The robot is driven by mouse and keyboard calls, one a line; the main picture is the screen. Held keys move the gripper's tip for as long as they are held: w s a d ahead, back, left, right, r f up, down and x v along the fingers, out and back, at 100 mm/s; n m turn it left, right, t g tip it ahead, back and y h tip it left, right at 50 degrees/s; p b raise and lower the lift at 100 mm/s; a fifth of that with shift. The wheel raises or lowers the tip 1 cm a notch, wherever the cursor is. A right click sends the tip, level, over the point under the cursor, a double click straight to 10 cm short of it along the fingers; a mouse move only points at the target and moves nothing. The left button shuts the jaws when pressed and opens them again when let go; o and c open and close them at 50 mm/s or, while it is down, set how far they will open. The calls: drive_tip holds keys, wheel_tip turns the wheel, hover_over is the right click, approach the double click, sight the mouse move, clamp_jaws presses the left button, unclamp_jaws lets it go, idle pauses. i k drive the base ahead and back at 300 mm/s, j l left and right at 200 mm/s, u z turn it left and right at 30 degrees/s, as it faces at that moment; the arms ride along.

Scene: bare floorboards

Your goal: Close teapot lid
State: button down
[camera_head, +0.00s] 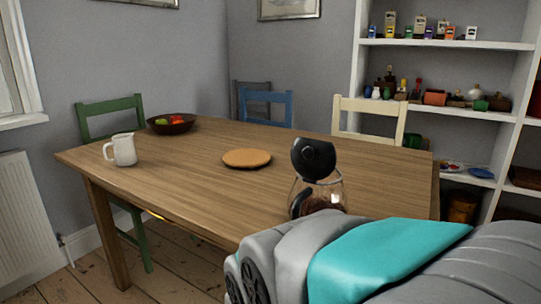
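The teapot (334,192) is a clear glass pot with dark contents, on the near right part of the wooden table. Its round black lid (313,158) stands up on edge above the pot's mouth, its flat face towards me, so the pot looks open. A black handle (300,204) shows at the pot's near left side. My grey and teal arm crosses the lower right and hides the pot's base. My gripper is not in view, so its distance from the lid cannot be seen.
On the wooden table (200,185) are a white mug (124,150), a fruit bowl (160,127) and a round cork mat (246,153). Green (110,104), blue (266,96) and cream (368,105) chairs stand around it. A filled white shelf (450,43) is at the back right.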

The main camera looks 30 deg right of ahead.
sight(314, 160)
drive_tip(key=z, duration=0.85)
drive_tip(key=k+j, duration=0.1)
drive_tip(key=k, duration=1)
